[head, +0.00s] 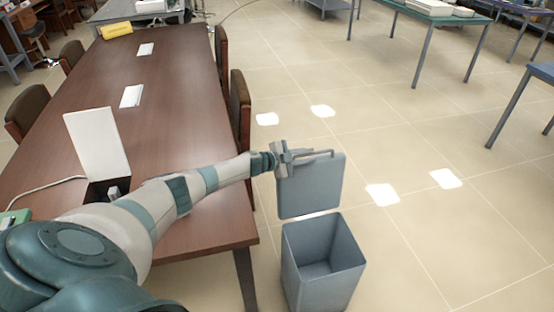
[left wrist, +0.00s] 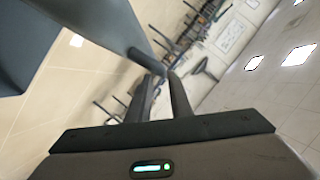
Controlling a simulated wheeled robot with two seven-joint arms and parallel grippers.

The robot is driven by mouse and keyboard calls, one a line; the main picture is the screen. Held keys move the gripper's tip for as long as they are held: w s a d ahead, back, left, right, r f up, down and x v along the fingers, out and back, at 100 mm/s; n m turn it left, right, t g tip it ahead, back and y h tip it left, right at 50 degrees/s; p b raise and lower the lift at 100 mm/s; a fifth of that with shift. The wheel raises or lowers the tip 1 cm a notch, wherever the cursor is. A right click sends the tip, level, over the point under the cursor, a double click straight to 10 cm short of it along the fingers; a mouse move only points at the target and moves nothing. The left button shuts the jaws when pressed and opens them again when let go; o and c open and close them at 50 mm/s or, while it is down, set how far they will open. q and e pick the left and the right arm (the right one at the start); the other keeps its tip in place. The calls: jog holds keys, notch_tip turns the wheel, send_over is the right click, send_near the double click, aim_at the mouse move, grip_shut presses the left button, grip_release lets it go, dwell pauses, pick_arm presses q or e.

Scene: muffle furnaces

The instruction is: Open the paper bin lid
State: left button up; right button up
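The paper bin (head: 323,285) is a grey-blue square container on the floor to the right of the table, and its dark inside shows. Its lid (head: 310,187) stands raised and nearly upright at the bin's far side. A bar handle (head: 322,155) runs along the lid's top edge. My left gripper (head: 287,158) is at the left end of this handle. In the left wrist view, the fingers (left wrist: 163,82) come close together around the end of the dark handle bar (left wrist: 146,62), and the lid (left wrist: 75,30) fills the upper left. My right gripper is not in view.
A long brown table (head: 160,90) lies under and beyond my left arm, with a white panel (head: 97,142) standing on it. Chairs (head: 240,105) line its right side. Floor right of the bin is clear up to the tables (head: 440,15) at the back.

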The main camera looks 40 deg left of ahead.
pick_arm(q)
jog(key=b+v, duration=0.1)
jog(key=v, duration=1.3)
jog(key=shift+s, duration=0.1)
